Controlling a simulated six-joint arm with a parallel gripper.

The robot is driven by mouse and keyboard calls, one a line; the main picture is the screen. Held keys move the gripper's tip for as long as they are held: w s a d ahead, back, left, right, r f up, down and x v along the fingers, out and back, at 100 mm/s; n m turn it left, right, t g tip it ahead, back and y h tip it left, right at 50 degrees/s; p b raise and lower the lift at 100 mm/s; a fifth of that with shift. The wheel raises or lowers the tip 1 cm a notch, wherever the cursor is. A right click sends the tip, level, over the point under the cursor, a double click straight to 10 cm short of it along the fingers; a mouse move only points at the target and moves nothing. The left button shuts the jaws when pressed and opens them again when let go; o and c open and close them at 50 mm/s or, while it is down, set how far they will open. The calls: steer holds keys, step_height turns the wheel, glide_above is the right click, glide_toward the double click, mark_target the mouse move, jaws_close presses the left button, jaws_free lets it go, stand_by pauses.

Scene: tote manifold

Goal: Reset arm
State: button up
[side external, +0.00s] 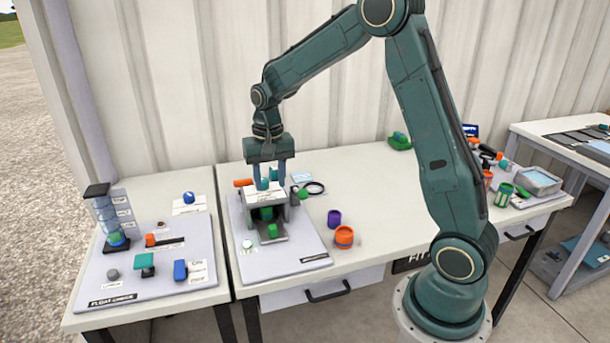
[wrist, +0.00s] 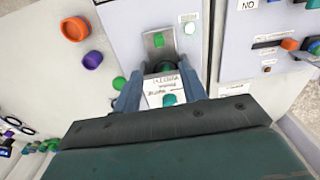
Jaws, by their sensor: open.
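My gripper (side external: 270,178) is open, pointing down over the grey-white tote manifold block (side external: 250,199) on the middle board. Its two blue-grey fingers straddle the labelled top of the block, and it also shows in the wrist view (wrist: 160,100). A teal knob (wrist: 169,100) stands on the block's top between the fingers. I cannot tell whether the fingers touch the block. A green piece (side external: 272,230) sits on the grey ramp at the block's front, and another green piece (side external: 266,213) sits inside the opening. My arm reaches in from the right.
A purple cup (side external: 334,218) and an orange cup (side external: 344,236) stand right of the board (side external: 310,252). The left table holds a float-check board (side external: 130,288) with a clear column (side external: 108,216).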

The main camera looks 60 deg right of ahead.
steer(key=s+a+r+n+t, duration=0.1)
steer(key=s+a+r+n, duration=0.1)
steer(key=s+a+r, duration=0.4)
steer(key=s+a+r+n+t, duration=0.2)
steer(key=s+r+n, duration=0.1)
steer(key=s, duration=0.6)
steer(key=s+a+r+n+t, duration=0.2)
steer(key=s+a+r+n, duration=0.1)
steer(key=s, duration=0.7)
steer(key=shift+r+n, duration=0.3)
steer(key=shift+r, duration=0.35)
